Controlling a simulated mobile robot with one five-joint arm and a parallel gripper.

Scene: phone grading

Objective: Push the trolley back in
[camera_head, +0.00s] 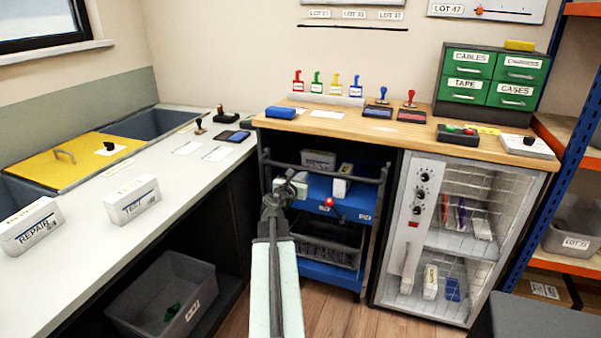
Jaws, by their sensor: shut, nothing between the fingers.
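The trolley (318,184) is blue with dark grey posts and a grey rail. It stands at the opening under the wooden counter, left of the wire-fronted cabinet. Its upper shelf carries a grey box and a white box, with a red knob (329,202) at the front edge. A grey crate (318,245) sits on its lower shelf. How deep the trolley stands in the bay is hard to tell. My gripper (277,200) is shut and empty, in front of the trolley's left side. My arm hides part of that side. I cannot tell whether it touches.
The wire-fronted cabinet (408,235) with a control panel stands close on the right. The white counter (140,195) runs along the left, with a grey bin (165,290) under it. Bare wooden floor (345,318) shows in front of the trolley. A dark surface fills the lower right corner.

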